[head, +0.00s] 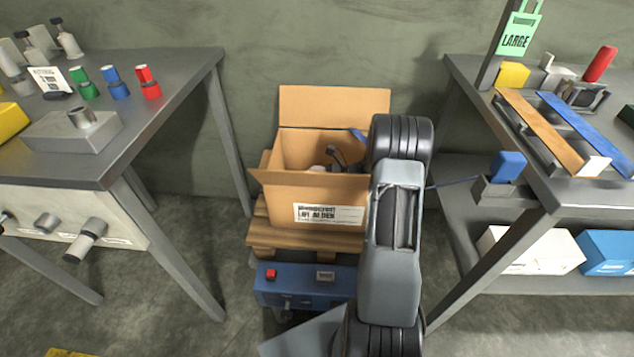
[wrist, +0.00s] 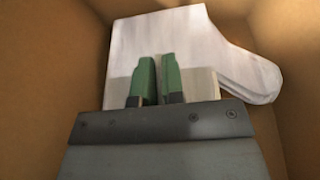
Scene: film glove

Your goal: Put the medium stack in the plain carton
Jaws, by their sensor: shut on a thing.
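An open brown carton (head: 280,185) with a white printed label stands on a wooden pallet in the middle of the head view. Its brown inner walls (wrist: 60,60) surround the wrist view. My gripper (head: 335,160) reaches down inside the carton. In the wrist view its green-tipped fingers (wrist: 157,80) are close together, shut on a white glove-shaped stack (wrist: 195,45). A cream piece shows just behind the fingers. The stack lies within the carton walls; I cannot tell whether it touches the floor. No size mark shows on it.
A grey table (head: 170,95) with coloured cylinders stands left. A right bench (head: 465,75) carries a green LARGE tag (head: 517,38), coloured strips and boxes below. The carton's raised back flap (head: 335,105) stands against the wall side.

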